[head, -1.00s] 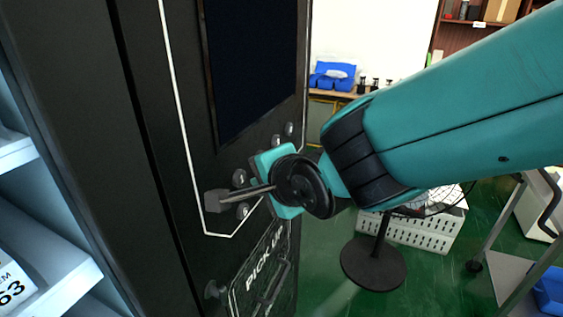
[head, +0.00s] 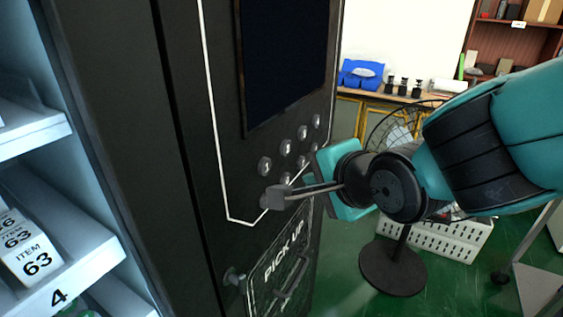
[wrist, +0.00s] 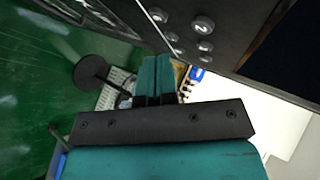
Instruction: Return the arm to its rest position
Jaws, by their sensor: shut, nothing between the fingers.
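My gripper shows in the wrist view (wrist: 155,62) as two teal fingers side by side, shut and empty. They point away from me along the front of the black vending machine (head: 190,150). In the head view I see my teal gripper body and my black wrist joints right of the machine's panel, with a grey block on a rod reaching left. The fingertips are hidden there. The round silver buttons (head: 285,147) are just left of and above the gripper body. The wrist view shows the buttons (wrist: 203,24) apart from the fingers.
The pick-up door (head: 285,270) is below the buttons. White shelves (head: 70,250) with item labels are at the left. A fan's black base (head: 393,267) and a white crate (head: 455,238) stand on the green floor. A table behind holds a blue box (head: 360,74).

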